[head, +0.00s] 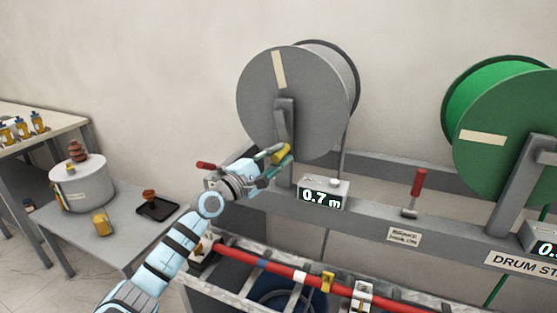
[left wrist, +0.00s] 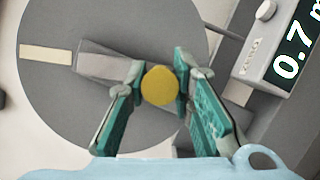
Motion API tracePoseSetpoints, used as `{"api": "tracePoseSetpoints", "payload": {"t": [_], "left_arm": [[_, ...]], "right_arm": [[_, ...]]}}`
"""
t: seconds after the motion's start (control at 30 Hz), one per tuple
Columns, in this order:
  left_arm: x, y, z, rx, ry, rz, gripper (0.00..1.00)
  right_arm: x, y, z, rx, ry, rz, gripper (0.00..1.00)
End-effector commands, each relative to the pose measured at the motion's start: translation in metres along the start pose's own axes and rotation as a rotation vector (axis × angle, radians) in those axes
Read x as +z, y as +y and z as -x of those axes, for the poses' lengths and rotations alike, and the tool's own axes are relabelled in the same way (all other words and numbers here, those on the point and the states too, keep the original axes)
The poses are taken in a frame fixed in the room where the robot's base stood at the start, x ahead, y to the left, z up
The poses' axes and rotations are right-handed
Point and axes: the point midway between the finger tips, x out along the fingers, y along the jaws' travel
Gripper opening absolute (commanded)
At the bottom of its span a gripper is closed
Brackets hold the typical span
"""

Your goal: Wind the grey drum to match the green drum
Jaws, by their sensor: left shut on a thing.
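The grey drum (head: 262,100) stands on a grey stand at the middle, with a cream strip near the top of its face. My left gripper (head: 276,154) is shut on the yellow crank knob (head: 281,152) in front of this drum. In the left wrist view the knob (left wrist: 160,86) sits between the green-padded fingers, at the end of the grey crank arm (left wrist: 103,66). The counter box (head: 322,195) beside the grey drum reads 0.7 m. The green drum (head: 508,135) is at the right, with a cream strip on its face. Its counter (head: 545,240) is cut off after "0.". My right gripper is not in view.
A red-handled lever (head: 417,185) stands on the rail between the drums. A red bar (head: 280,270) and a trough lie below. A side table at left holds a grey tank (head: 82,188) and a black tray (head: 157,208).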

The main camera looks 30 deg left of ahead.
Motion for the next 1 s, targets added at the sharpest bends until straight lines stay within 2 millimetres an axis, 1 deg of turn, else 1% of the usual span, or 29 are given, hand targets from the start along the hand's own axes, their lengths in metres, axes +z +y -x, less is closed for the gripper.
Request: {"api": "tracePoseSetpoints", "payload": {"t": [0.1,0.57,0.6,0.67,0.7,1.0], "left_arm": [[-0.0031,-0.0013,0.0011,-0.012,0.002,-0.022,0.0],[-0.0036,-0.0001,0.0009,-0.017,0.002,-0.034,0.0],[-0.0036,0.0,0.0009,-0.017,0.002,-0.034,0.25],[-0.0035,0.0001,0.0009,-0.016,0.002,-0.034,0.35],[-0.0034,0.0001,0.0008,-0.016,0.002,-0.034,0.41],[-0.0024,0.0014,0.0004,-0.015,0.0,-0.034,0.42]], "right_arm": [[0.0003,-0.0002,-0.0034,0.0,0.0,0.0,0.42],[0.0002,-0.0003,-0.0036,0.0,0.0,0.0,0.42],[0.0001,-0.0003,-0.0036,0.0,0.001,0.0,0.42],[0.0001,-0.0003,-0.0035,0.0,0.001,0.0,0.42],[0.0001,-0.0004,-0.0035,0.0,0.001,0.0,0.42],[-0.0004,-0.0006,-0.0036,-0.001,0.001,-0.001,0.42]]}}
